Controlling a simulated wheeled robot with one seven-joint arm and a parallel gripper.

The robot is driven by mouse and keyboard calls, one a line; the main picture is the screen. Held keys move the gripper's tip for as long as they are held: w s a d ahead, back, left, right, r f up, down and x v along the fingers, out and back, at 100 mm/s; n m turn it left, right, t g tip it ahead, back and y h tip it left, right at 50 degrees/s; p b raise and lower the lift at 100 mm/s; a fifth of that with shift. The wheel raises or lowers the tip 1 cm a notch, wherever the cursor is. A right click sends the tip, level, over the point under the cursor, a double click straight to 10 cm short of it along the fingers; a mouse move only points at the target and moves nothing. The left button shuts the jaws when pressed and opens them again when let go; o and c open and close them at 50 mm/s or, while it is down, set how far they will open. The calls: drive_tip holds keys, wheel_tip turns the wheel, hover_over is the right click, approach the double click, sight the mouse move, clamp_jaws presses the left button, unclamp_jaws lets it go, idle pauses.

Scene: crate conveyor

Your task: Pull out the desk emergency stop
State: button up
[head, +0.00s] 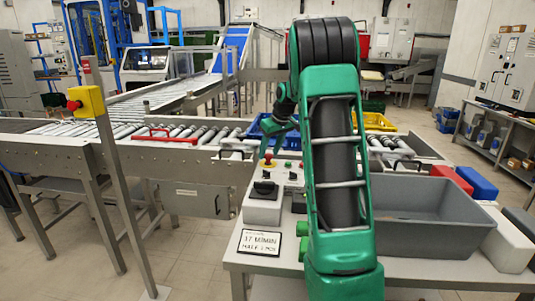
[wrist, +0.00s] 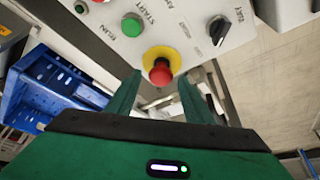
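The desk emergency stop is a red mushroom button on a yellow collar, on the grey control box (head: 263,208) at the desk's left end. The button (head: 267,161) shows small in the head view, just below my gripper (head: 272,143). In the wrist view the red button (wrist: 160,75) is at the upper middle. My gripper (wrist: 160,84) is open there, with one green finger to each side of the red cap. The fingers look apart from the cap; whether either touches it, and how deep they reach, I cannot tell.
The box also carries a green button (wrist: 131,27) and a black rotary switch (wrist: 219,30). A second red stop sits on a yellow box (head: 91,101) on a post. A blue crate (wrist: 50,90) lies on the conveyor. A grey bin (head: 425,218) stands right on the desk.

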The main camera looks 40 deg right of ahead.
drive_tip(key=v, duration=1)
drive_tip(key=shift+r, duration=0.35)
idle(0.5)
